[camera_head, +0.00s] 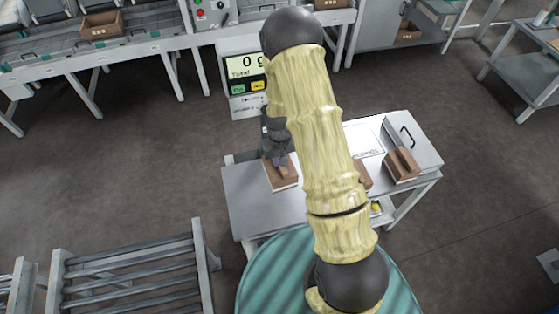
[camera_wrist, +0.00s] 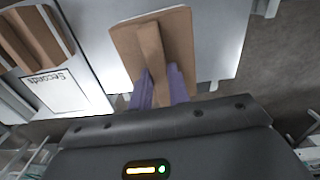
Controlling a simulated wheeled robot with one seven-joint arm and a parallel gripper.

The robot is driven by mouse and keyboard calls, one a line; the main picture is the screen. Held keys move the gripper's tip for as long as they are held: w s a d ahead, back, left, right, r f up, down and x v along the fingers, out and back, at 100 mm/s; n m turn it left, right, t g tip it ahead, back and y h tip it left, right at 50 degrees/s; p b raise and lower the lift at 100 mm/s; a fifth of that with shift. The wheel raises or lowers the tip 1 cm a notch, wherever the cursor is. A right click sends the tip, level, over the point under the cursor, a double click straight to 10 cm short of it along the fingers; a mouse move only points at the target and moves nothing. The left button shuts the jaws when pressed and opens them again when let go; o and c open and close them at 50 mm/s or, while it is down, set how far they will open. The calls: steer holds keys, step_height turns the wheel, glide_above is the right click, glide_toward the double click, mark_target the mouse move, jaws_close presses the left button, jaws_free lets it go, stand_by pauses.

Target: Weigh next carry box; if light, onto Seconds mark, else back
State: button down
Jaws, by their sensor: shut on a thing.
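My gripper (camera_wrist: 163,88) is shut on the upright middle handle of a brown carry box (camera_wrist: 179,35) in the wrist view. In the head view the held carry box (camera_head: 284,184) is over the left part of the pale grey bench (camera_head: 240,195); I cannot tell if it touches the surface. The scale display (camera_head: 244,68) behind shows "0 g" and "Total", its right edge hidden by my arm. The white Seconds mark (camera_wrist: 58,92) lies to the left in the wrist view, bare where visible; it also shows in the head view (camera_head: 364,139), right of my arm.
Another carry box (camera_head: 402,167) stands at the bench's right side, and one (camera_head: 365,177) is partly hidden behind my arm. A roller conveyor (camera_head: 135,270) stands at front left.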

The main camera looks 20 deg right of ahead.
mark_target(280, 173)
steer(key=shift+f+n+b, duration=0.15)
steer(key=shift+n+b, duration=0.45)
steer(key=shift+b, duration=0.3)
steer(key=shift+s+r, duration=0.1)
steer(key=shift+r, duration=0.15)
steer(key=shift+f+b, duration=3)
steer(key=shift+f, duration=1.2)
steer(key=shift+f, duration=0.3)
steer(key=c, duration=1.3)
jaws_free()
steer(key=shift+c, duration=1.3)
